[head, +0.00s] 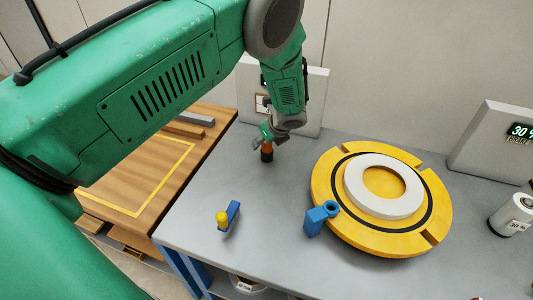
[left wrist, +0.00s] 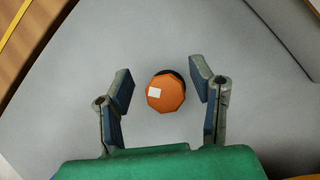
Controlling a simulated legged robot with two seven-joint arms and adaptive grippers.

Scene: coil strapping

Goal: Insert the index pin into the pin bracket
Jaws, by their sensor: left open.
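An orange-topped dark piece, which looks like the index pin (head: 267,155), stands upright on the grey table. In the left wrist view the pin (left wrist: 166,94) shows from above as an orange head with a white square mark. My left gripper (head: 267,138) is above it, pointing down. In the left wrist view my left gripper (left wrist: 162,80) is open, with one finger on each side of the pin and gaps to both. The blue piece with a ring, which looks like the pin bracket (head: 316,220), is at the turntable's near left edge. My right gripper is not in view.
A yellow turntable (head: 326,181) carries a white ring (head: 362,200). A blue block with a yellow knob (head: 223,218) is on the table's near left. A white canister (head: 511,215) and display panel (head: 492,145) are at right. A wooden bench (head: 105,190) is at left.

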